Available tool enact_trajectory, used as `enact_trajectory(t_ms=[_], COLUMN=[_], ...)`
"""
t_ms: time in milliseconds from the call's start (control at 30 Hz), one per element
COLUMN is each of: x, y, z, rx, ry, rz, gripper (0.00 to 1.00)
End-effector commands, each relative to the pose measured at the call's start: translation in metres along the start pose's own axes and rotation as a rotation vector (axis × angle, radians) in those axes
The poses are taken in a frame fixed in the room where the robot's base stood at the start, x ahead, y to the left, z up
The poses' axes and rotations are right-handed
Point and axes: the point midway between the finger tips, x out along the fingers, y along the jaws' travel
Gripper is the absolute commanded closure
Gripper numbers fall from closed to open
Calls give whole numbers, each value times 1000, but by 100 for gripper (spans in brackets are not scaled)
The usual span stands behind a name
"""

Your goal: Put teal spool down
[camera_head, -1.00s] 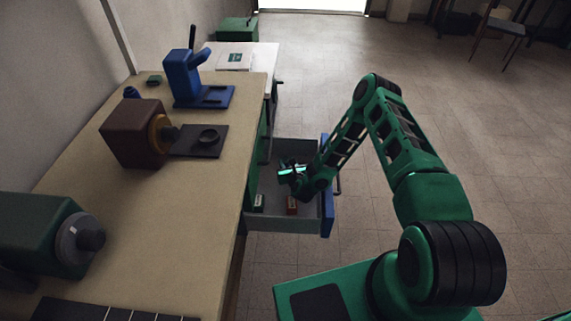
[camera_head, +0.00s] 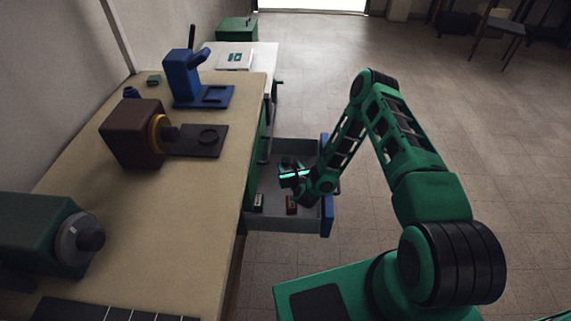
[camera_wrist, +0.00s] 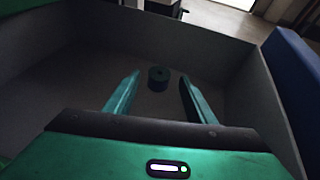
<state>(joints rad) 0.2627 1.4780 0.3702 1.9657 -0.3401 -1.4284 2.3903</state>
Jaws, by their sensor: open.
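The teal spool (camera_wrist: 158,78) stands on the floor of the open drawer in the wrist view. It is small and round, with a dark hole in its top. My gripper (camera_wrist: 157,92) is open, with one finger on each side of the spool's place in the picture and a visible gap to it. The spool lies beyond the fingertips, and nothing is between the fingers. In the head view my gripper (camera_head: 290,176) is over the drawer (camera_head: 275,223), which is pulled out from the workbench. The spool is hard to make out there.
A small red block (camera_head: 292,205) and a small pale-topped item (camera_head: 259,203) lie in the near part of the drawer. The drawer has a blue front (camera_head: 327,215) and grey walls close around my gripper. The workbench top (camera_head: 170,220) carries several machines.

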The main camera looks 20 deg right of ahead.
Motion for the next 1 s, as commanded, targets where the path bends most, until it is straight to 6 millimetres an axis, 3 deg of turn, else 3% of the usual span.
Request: enact_trajectory(t_ms=[200,400,833,1000], x=[-46,-73,-84,-79], y=[3,2,1,2], z=[1,0,2,20], rx=[-6,-4,-7,-104], ry=[1,1,0,10], rz=[6,4,4,40], gripper=[50,50,50,50])
